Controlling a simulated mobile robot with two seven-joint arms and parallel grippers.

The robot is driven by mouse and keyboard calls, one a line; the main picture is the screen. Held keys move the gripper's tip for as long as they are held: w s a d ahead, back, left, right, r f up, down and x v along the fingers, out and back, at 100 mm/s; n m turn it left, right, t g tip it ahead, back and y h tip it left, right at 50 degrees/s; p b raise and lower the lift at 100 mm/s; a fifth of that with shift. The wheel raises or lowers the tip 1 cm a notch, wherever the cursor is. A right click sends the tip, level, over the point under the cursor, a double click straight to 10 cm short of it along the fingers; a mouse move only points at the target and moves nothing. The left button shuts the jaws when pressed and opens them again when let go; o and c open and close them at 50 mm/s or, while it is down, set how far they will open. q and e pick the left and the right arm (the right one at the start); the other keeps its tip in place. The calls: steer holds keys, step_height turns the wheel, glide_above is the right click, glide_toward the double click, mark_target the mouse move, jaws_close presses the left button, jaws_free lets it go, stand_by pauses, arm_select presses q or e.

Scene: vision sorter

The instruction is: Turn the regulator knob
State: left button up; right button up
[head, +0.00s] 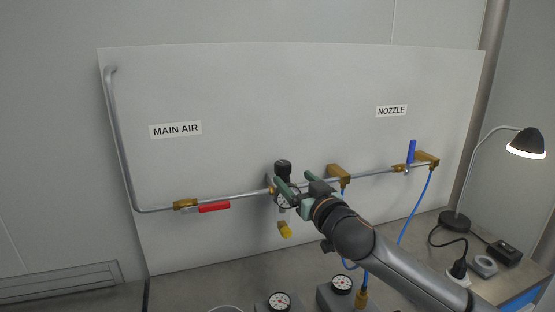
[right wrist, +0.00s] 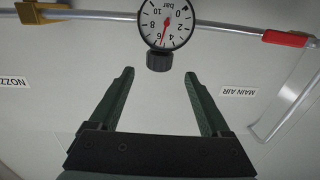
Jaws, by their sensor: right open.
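The regulator sits on the pipe in the middle of the white panel. Its black knob (head: 283,167) is on top, with a round white gauge partly hidden by my gripper. In the right wrist view, which is upside down, the knob (right wrist: 159,61) shows below the gauge (right wrist: 166,20), whose red needle points near 6. My right gripper (head: 291,180) is open and empty in front of the regulator. In the right wrist view its green fingers (right wrist: 158,73) point at the knob, which appears just beyond and between the fingertips. No contact shows. My left gripper is not in view.
A red-handled valve (head: 214,207) is on the pipe at left, and a blue-handled valve (head: 411,152) at right. A blue hose (head: 415,208) hangs from the right end. Gauges (head: 279,301) stand on the bench below. A lamp (head: 525,143) stands at far right.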

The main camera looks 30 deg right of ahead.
steer(key=w+d+p, duration=0.2)
steer(key=w, duration=0.9)
steer(key=shift+p, duration=0.35)
steer(key=shift+w, duration=0.1)
jaws_close()
